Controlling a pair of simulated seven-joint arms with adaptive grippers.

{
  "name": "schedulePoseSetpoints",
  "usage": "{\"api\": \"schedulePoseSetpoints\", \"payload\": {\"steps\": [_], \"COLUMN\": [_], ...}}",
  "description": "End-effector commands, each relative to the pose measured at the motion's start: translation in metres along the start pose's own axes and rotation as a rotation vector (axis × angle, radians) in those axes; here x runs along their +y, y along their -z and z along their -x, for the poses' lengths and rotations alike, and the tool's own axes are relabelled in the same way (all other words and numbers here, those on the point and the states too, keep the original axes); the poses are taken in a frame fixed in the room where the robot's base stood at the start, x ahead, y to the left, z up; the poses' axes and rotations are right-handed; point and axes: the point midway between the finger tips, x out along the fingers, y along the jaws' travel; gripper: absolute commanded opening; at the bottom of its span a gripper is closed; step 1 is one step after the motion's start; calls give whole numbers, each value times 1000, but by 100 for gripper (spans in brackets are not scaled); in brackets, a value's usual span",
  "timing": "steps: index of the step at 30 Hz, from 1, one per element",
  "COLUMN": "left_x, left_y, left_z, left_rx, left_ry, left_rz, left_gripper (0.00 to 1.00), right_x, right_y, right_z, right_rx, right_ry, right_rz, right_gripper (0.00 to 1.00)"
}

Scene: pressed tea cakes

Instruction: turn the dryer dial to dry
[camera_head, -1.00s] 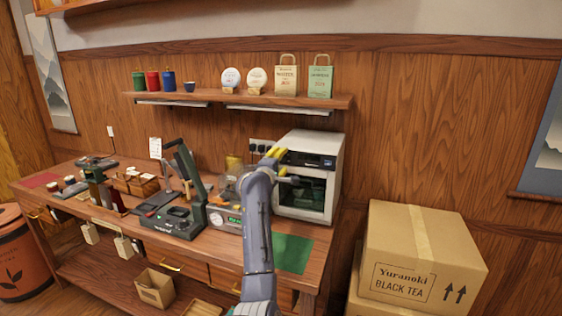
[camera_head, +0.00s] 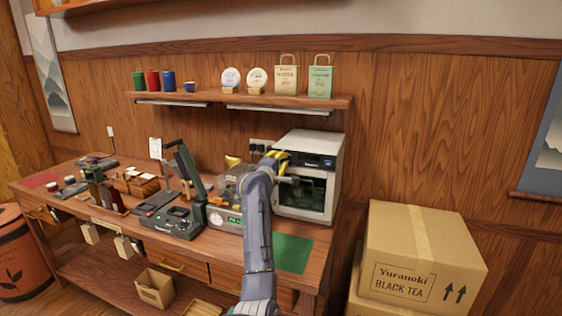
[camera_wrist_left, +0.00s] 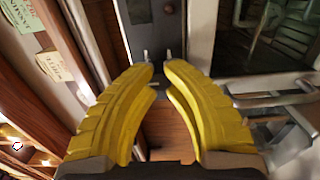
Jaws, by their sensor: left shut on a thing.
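The dryer (camera_head: 318,144) is the white box at the right end of the bench, with a dark control strip and a window in front. My left gripper (camera_head: 282,160) is at the left part of that strip. In the left wrist view its yellow fingers (camera_wrist_left: 160,68) are nearly together at the dark panel (camera_wrist_left: 146,33). They are shut on what appears to be the dryer dial, which the fingertips hide, so its setting cannot be read. A small round knob or button (camera_wrist_left: 168,7) shows farther along the panel. My right gripper is out of view.
A scale with a lit display (camera_head: 226,218) and a green press (camera_head: 188,186) stand left of my left arm. A green mat (camera_head: 292,253) lies in front of the dryer. A shelf (camera_head: 240,101) hangs above. Cartons (camera_head: 420,258) stand to the right.

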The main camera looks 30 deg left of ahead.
Motion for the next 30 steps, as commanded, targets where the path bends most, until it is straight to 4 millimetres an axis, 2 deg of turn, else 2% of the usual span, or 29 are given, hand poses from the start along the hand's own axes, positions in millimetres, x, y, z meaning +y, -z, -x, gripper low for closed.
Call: {"api": "schedulePoseSetpoints", "payload": {"steps": [11,30], "left_x": [0,0], "left_y": [0,1], "left_z": [0,0], "left_rx": [0,0], "left_ry": [1,1], "left_rz": [-75,-643], "left_gripper": [0,0], "right_x": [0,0], "right_y": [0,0], "right_z": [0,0], "right_rx": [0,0], "right_ry": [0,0], "right_rz": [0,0], "right_gripper": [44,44]}}
